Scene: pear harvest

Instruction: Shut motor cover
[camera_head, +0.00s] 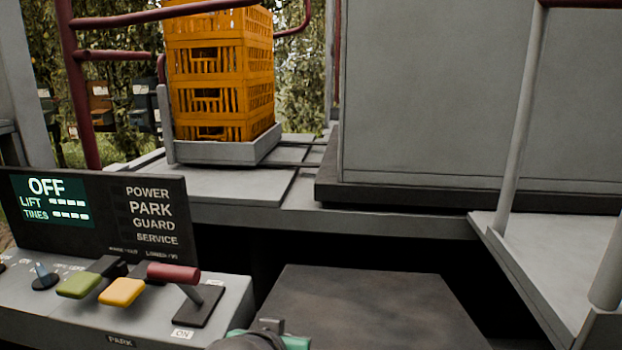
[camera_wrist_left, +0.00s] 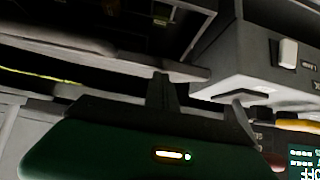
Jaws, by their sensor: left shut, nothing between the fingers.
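A dark flat panel (camera_head: 365,300) lies low in the middle of the head view and may be the motor cover. I cannot tell whether it is shut, and no hinge or latch is clear. A teal and dark part of my left arm shows at the bottom edge, in front of the panel's near left corner. In the left wrist view my left gripper (camera_wrist_left: 162,88) is shut and empty, with its dark green body and lit indicator below. It points at a dark gap beside the grey console. My right gripper is not in view.
The grey console (camera_head: 130,320) at left carries a red-handled lever (camera_head: 173,273) and yellow and green levers. Its display (camera_head: 47,199) reads OFF. Orange crates (camera_head: 220,80) stand behind. A large grey box (camera_head: 440,90) and a pale post (camera_head: 520,120) stand at right.

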